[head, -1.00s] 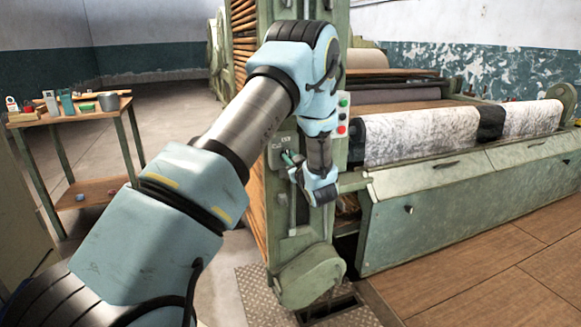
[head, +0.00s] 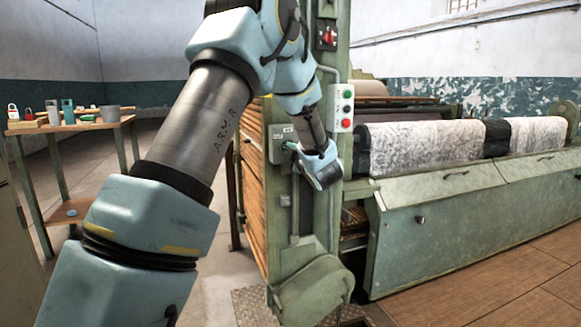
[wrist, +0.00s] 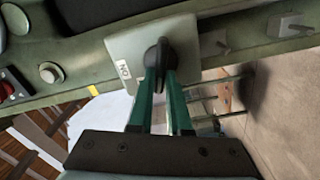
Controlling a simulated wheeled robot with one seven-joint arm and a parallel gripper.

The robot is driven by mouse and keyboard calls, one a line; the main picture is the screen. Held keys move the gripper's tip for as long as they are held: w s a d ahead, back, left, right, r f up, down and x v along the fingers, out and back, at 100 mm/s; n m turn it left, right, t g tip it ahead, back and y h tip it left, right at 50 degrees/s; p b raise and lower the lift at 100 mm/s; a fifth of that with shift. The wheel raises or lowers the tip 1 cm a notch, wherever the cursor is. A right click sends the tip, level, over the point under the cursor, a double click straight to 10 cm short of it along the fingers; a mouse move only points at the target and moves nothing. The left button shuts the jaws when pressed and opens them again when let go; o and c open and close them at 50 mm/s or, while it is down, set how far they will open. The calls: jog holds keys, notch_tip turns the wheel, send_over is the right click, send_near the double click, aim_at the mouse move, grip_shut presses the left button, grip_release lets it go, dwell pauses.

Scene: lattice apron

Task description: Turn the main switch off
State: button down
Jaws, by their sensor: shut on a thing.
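A grey switch box (head: 276,152) is mounted on the green machine post in the head view. In the wrist view the box (wrist: 122,45) fills the top middle, with a black knob (wrist: 160,50) on its face and a small label reading ON beside the knob. My gripper (wrist: 161,76) has its green fingers shut on the black knob, one on each side. In the head view my gripper (head: 291,146) is at the box, and my wrist partly hides its right side. I cannot read the knob's exact setting.
A red rotary switch (head: 327,36) sits higher on the post. A button panel (head: 344,108) with red and green buttons is close to the right of my wrist. A table (head: 85,125) with padlocks and small items stands at the left. Machine rollers extend right.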

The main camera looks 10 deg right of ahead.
jog(key=n+b, duration=0.3)
jog(key=b, duration=0.2)
jog(key=shift+f+n+b, duration=0.3)
jog(key=shift+f+n, duration=0.1)
jog(key=shift+r, duration=0.1)
jog(key=c, duration=0.9)
grip_release()
jog(key=shift+o, duration=0.2)
jog(key=s+d, duration=0.1)
jog(key=s, duration=0.9)
jog(key=shift+s+d, duration=0.15)
jog(key=shift+s, duration=0.2)
